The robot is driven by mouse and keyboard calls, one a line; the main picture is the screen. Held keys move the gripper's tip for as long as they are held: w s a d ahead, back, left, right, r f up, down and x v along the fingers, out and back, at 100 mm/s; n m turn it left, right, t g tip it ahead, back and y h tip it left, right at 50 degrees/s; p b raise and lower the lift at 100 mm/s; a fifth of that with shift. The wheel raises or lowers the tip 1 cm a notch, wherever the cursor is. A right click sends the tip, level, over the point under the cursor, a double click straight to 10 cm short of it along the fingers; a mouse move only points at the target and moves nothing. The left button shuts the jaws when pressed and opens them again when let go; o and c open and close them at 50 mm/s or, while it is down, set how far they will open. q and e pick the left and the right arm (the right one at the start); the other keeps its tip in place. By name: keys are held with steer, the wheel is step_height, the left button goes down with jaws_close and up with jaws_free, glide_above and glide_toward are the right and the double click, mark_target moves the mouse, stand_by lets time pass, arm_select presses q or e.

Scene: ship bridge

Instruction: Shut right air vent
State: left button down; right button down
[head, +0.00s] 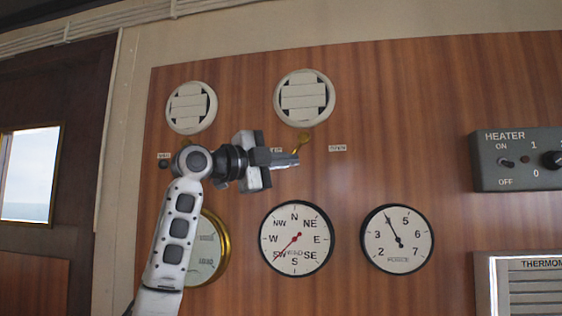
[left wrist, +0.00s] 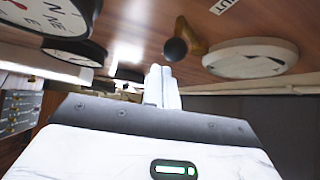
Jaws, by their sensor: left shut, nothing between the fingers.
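The right air vent (head: 304,97) is a round cream disc with pale slats and dark gaps at the sides. Its brass lever (head: 301,143) hangs below, tilted down to the left, its lower end hidden behind my fingers. My left gripper (head: 296,160) is shut and empty, pointing right across that lower end. The left wrist view shows the lever (left wrist: 194,40) with a dark ball knob (left wrist: 175,50) close to the fingertips (left wrist: 163,72); I cannot tell whether they touch. The vent (left wrist: 250,57) is at right there, and a label ending "UT" (left wrist: 225,5) is near the top edge.
A left vent (head: 191,107) has its lever partly hidden by my arm. Below are a brass-rimmed gauge (head: 222,250) partly covered by my arm, a wind dial (head: 296,238) and another dial (head: 396,238). A heater box (head: 518,175) is at right. The panel between is clear.

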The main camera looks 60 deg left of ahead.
arm_select(q)
steer(key=s+d+r, duration=0.2)
steer(key=s+d, duration=0.1)
steer(key=s, duration=0.5)
steer(key=shift+s+d+r+p, duration=0.15)
steer(key=shift+s+r+p, duration=0.05)
steer(key=shift+r+p, duration=0.1)
steer(key=shift+f, duration=0.1)
